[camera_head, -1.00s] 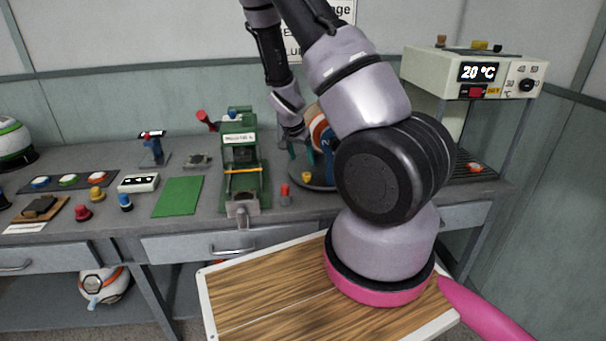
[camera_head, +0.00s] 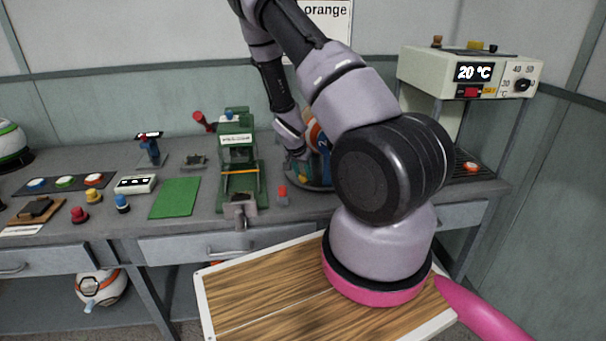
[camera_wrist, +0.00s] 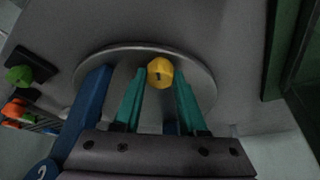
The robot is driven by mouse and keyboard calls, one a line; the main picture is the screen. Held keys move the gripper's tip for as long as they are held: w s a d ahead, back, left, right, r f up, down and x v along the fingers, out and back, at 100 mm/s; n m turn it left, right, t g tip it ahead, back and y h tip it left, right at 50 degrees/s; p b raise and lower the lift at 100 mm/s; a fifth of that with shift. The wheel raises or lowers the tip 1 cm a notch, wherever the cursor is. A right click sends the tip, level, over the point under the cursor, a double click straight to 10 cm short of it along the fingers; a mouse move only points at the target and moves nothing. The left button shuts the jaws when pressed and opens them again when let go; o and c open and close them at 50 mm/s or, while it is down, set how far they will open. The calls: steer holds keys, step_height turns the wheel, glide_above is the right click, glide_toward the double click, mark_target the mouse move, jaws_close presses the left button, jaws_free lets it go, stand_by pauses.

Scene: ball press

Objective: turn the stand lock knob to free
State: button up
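The stand lock knob (camera_wrist: 160,72) is a small yellow knob with a dark mark on its face, on the grey round stand base (camera_wrist: 105,58). My gripper (camera_wrist: 160,78) has teal fingers, spread with the knob between their tips in the wrist view. A narrow gap seems to show on each side; contact cannot be told. In the head view my gripper (camera_head: 302,168) is low at the stand, partly hidden by my arm. The orange, white and blue ball (camera_head: 316,133) sits on the stand, largely covered by my arm.
A blue stand post (camera_wrist: 88,115) rises close left of my fingers. The green press (camera_head: 239,165) stands left of the stand, with a red-topped part (camera_head: 283,192) between. The thermostat box (camera_head: 470,72) is at the right. A green mat (camera_head: 175,198) lies further left.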

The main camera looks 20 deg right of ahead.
jaws_close()
steer(key=shift+s+d+n+t+y, duration=0.15)
steer(key=shift+n+t+y, duration=0.2)
steer(key=shift+n, duration=0.85)
steer(key=shift+n+t+y, duration=0.25)
steer(key=shift+n+y, duration=0.1)
steer(key=shift+n, duration=0.65)
steer(key=o, duration=0.8)
jaws_free()
steer(key=v, duration=1)
steer(key=shift+r, duration=0.4)
